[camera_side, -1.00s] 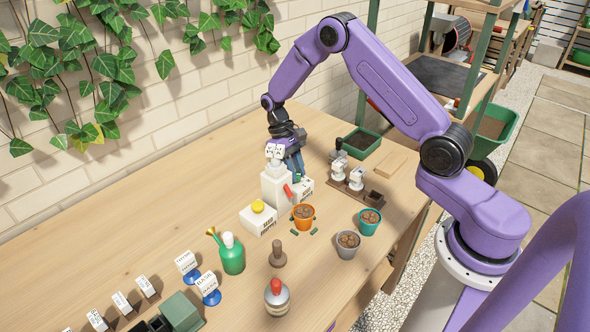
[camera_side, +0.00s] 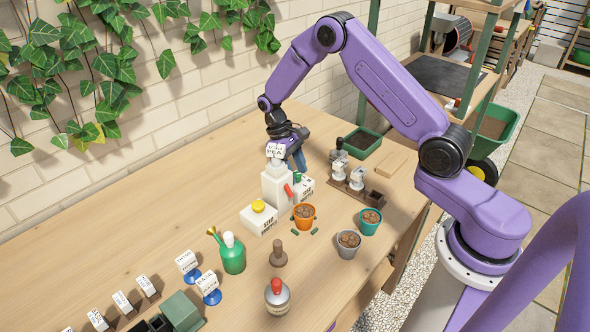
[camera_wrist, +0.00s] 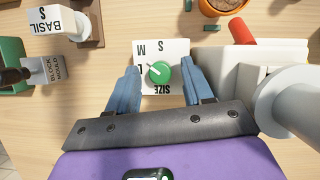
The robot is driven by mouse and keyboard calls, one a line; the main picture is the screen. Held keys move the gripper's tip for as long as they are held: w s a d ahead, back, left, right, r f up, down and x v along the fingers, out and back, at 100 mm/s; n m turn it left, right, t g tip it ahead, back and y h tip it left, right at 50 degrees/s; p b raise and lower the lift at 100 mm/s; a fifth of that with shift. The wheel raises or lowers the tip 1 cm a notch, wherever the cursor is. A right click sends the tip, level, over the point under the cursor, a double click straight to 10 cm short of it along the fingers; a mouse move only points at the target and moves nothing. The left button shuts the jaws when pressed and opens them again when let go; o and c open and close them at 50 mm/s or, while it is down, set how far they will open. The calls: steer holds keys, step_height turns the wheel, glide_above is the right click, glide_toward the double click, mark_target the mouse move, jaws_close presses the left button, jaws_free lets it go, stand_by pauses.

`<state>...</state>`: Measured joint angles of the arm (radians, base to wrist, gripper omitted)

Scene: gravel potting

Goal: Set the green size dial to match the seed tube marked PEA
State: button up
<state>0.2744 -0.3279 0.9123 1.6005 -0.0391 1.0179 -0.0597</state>
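The green size dial (camera_wrist: 160,72) sits on a white box (camera_wrist: 176,48) marked SIZE, S, M and L. In the side view, the dial (camera_side: 298,177) shows just below my gripper (camera_side: 297,168), behind the white dispenser (camera_side: 277,188). In the wrist view, my gripper (camera_wrist: 160,85) is open, with blue fingers on either side of the dial and a gap to it. A white tag (camera_side: 275,151) at the dispenser's top appears to read PEA; its size mark is too small to read.
In the wrist view, a tube marked BASIL S (camera_wrist: 52,22) and a block marked BLOCK MOULD (camera_wrist: 56,69) stand left. A red lever (camera_wrist: 241,28) and the dispenser are close on the right. A yellow-knobbed box (camera_side: 258,218) and an orange pot (camera_side: 303,216) stand nearby.

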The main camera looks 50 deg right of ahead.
steer(key=shift+r, duration=0.1)
steer(key=d+v, duration=0.1)
steer(key=v, duration=1.6)
steer(key=shift+a, duration=0.5)
steer(key=shift+r, duration=0.1)
steer(key=s+d+m+t+y, duration=0.4)
steer(key=d+m, duration=0.4)
steer(key=m, duration=0.6)
steer(key=shift+g+y, duration=0.4)
steer(key=shift+g, duration=0.3)
steer(key=x, duration=1.7)
steer(key=shift+s+a+f, duration=0.15)
steer(key=shift+a+f, duration=0.05)
steer(key=shift+f, duration=0.1)
jaws_close()
